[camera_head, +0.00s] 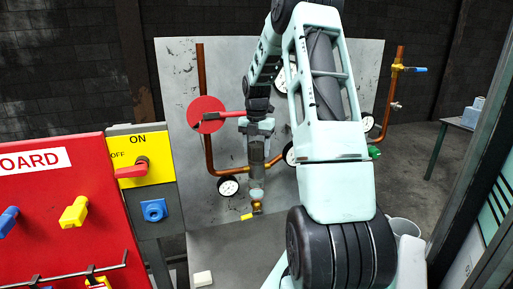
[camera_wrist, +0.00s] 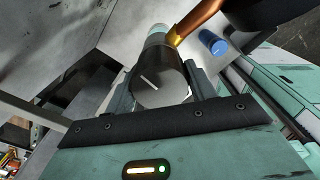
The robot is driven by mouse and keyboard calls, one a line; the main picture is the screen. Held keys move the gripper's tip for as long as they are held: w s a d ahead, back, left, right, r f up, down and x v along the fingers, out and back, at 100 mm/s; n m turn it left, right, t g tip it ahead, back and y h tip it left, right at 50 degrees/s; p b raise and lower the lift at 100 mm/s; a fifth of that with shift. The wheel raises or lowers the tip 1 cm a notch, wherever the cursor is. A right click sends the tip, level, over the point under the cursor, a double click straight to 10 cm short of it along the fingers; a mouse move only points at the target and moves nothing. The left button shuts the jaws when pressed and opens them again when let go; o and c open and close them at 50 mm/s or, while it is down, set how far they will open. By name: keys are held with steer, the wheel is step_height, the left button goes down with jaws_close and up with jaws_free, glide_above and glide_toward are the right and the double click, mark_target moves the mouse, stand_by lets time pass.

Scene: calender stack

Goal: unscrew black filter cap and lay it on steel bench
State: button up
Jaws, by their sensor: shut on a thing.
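The black filter cap (camera_wrist: 158,84) fills the middle of the wrist view, its round end face marked with a short white line. My gripper (camera_wrist: 161,76) is shut on it, one finger at each side. In the head view my gripper (camera_head: 257,128) is over the top of the upright filter (camera_head: 257,155), whose body is dark and see-through. The cap is hidden there, and I cannot tell whether it is still threaded on. The steel bench (camera_head: 228,250) lies below, in front of the panel.
A grey panel (camera_head: 175,75) carries copper pipes (camera_head: 202,90), a red disc (camera_head: 206,114) and several gauges around my arm. A yellow-handled brass valve (camera_head: 257,208) is under the filter. A red board (camera_head: 55,190) stands left.

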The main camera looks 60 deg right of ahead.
steer(key=shift+n+p, duration=0.75)
steer(key=shift+n, duration=0.25)
steer(key=shift+r+n+p, duration=0.1)
steer(key=shift+n+p, duration=0.5)
steer(key=shift+p, duration=0.05)
steer(key=shift+n, duration=0.5)
steer(key=shift+p, duration=0.45)
